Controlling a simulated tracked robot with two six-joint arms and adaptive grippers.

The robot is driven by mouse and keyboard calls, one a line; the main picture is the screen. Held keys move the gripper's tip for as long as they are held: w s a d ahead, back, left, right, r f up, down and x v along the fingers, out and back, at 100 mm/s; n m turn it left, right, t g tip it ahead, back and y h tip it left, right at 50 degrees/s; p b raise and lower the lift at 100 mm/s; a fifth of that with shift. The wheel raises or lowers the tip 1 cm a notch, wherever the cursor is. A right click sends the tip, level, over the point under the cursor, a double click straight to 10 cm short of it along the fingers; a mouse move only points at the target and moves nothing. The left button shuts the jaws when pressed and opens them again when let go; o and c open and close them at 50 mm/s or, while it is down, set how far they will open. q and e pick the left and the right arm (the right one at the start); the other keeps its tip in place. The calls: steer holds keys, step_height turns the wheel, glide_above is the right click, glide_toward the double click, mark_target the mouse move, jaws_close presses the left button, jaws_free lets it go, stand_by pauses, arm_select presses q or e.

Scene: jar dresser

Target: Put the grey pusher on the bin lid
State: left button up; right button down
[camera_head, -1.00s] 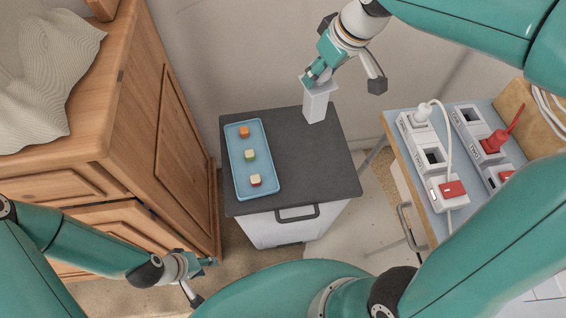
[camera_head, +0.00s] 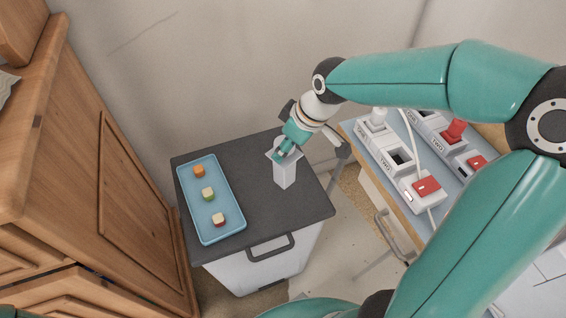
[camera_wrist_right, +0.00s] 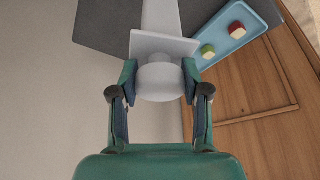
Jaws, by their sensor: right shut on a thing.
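The grey pusher (camera_head: 285,174) is a pale block with a square plate and a round knob at its top. My right gripper (camera_head: 284,153) is shut on its knob and holds it upright over the right part of the dark bin lid (camera_head: 262,215). I cannot tell whether its foot touches the lid. In the right wrist view, the fingers of the gripper (camera_wrist_right: 160,78) close on both sides of the knob, and the plate and shaft of the pusher (camera_wrist_right: 160,18) extend beyond. My left gripper is not in view.
A blue tray (camera_head: 211,231) with three small coloured cubes lies on the lid's left side. A wooden dresser (camera_head: 90,150) stands left of the bin. Right of it, a blue-topped table (camera_head: 355,133) carries power strips with plugs. The lid's front right is clear.

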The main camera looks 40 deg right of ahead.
mark_target(287, 159)
steer(key=shift+f+b, duration=0.4)
steer(key=shift+f, duration=2.05)
steer(key=shift+f, duration=0.2)
steer(key=c, duration=0.5)
jaws_free()
steer(key=shift+r, duration=0.1)
steer(key=shift+c, duration=0.2)
steer(key=shift+r, duration=0.1)
steer(key=shift+r, duration=0.2)
steer(key=p+v, duration=0.2)
steer(key=v, duration=0.9)
steer(key=shift+s+r, duration=0.25)
